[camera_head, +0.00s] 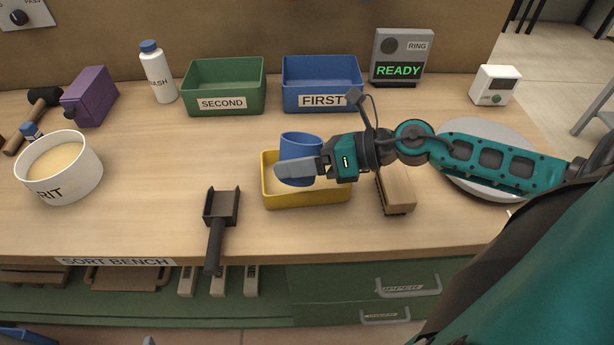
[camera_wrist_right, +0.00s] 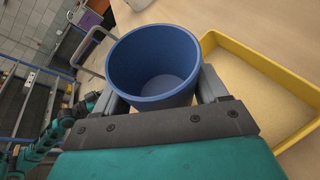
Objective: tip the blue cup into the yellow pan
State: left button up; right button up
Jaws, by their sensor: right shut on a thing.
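The blue cup (camera_head: 300,145) is held by my right gripper (camera_head: 298,172) over the yellow pan (camera_head: 310,198). In the head view the cup looks close to upright, and the gripper hides its lower part. In the right wrist view the cup (camera_wrist_right: 155,62) sits between the two fingers of the right gripper (camera_wrist_right: 158,85). I see into the cup to a pale bottom; I cannot tell if that is a layer of something. The yellow pan (camera_wrist_right: 262,62) shows beside it, with a sandy-coloured inside. My left gripper is not in view.
A black scoop (camera_head: 221,208) lies left of the pan, and a brush (camera_head: 396,190) right of it. A white GRIT bowl (camera_head: 80,190) stands at the left. Green SECOND (camera_head: 225,88) and blue FIRST (camera_head: 322,84) bins stand behind. A grey plate (camera_head: 480,190) lies under my right arm.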

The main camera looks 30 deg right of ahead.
aim_at(284, 135)
jog(key=n+h, duration=0.1)
jog(key=w+d+f+n+t+h, duration=0.1)
jog(key=n, duration=0.1)
jog(key=shift+n, duration=0.3)
jog(key=shift+r, duration=0.1)
jog(key=shift+r, duration=2.5)
jog(key=shift+d, duration=0.1)
jog(key=shift+w+a+r, duration=0.3)
jog(key=a+r+n, duration=0.1)
jog(key=a+r+n+g+y, duration=0.1)
jog(key=a, duration=0.1)
jog(key=shift+w+r+g+y, duration=0.1)
jog(key=shift+w+g+y, duration=0.2)
jog(key=shift+w, duration=0.05)
jog(key=shift+s+a+r+n+g+y, duration=0.15)
jog(key=shift+a+r+n+g+y, duration=0.25)
jog(key=shift+a+n+y, duration=0.1)
